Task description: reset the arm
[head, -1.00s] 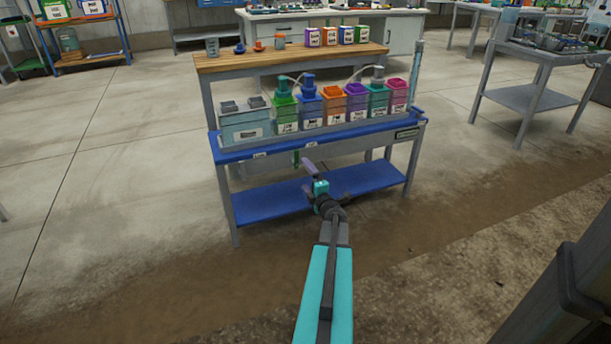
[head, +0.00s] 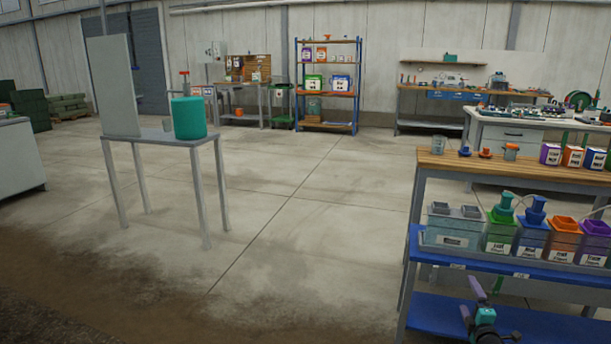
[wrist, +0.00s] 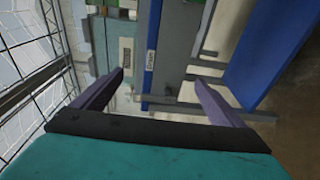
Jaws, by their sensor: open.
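My gripper (head: 474,302) shows at the lower right of the head view, in front of the blue-shelved bench (head: 470,268). Part of my arm is cut off by the bottom edge. In the wrist view my gripper (wrist: 158,80) has its two purple fingers wide apart, with nothing held between them. Beyond the fingers the wrist view shows the blue bench edge (wrist: 150,40) with small label plates. The picture there is turned on its side, and I cannot tell the exact gap to the bench.
On the bench stand a grey bin (head: 452,226), a green container (head: 498,236) and a blue container (head: 532,240). A grey stand holds a teal cylinder (head: 188,118) and an upright panel (head: 112,88). A storage rack (head: 328,96) stands behind. Open floor (head: 300,230) lies between.

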